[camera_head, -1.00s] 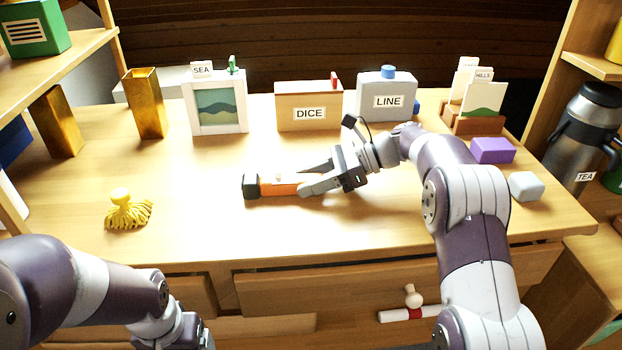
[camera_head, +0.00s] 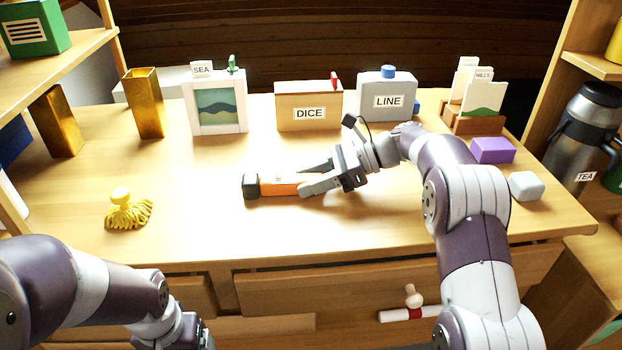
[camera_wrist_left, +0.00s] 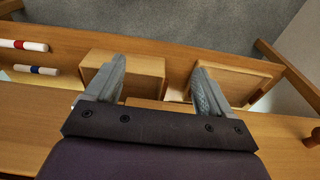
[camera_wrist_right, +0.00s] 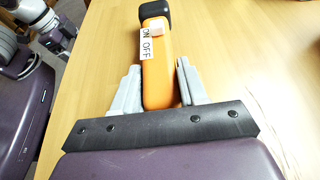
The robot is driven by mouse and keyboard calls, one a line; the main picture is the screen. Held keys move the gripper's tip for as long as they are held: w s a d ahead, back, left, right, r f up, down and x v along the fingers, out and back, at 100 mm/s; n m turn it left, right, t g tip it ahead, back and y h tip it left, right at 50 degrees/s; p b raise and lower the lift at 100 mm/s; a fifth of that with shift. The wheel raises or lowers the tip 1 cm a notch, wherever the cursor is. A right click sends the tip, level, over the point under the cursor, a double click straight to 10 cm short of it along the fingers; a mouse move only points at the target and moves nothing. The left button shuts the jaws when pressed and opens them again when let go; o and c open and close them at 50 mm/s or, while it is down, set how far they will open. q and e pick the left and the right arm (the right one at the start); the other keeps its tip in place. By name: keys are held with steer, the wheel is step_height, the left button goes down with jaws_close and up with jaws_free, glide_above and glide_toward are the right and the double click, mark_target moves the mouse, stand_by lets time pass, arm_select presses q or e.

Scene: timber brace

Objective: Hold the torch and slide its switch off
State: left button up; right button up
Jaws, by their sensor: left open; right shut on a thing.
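The torch (camera_head: 279,188) is orange with a black head and lies flat on the desk, its head pointing left in the head view. In the right wrist view the torch (camera_wrist_right: 158,78) lies between my fingers, with an ON/OFF label and a pale switch (camera_wrist_right: 156,28) towards the black head; the exact switch setting is hard to tell. My right gripper (camera_head: 308,182) is shut on the rear part of the torch body. My left gripper (camera_wrist_left: 160,82) is open and empty, in front of the desk over the drawers; its fingers are out of the head view.
A yellow tasselled brush (camera_head: 128,210) lies left of the torch. A picture frame (camera_head: 216,104), a DICE box (camera_head: 308,106) and a LINE box (camera_head: 386,98) stand behind. A purple block (camera_head: 492,150) and white block (camera_head: 526,186) lie right. Desk around the torch's head is clear.

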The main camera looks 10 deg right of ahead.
stand_by(0.3)
steer(key=o, duration=1.3)
steer(key=shift+o, duration=0.2)
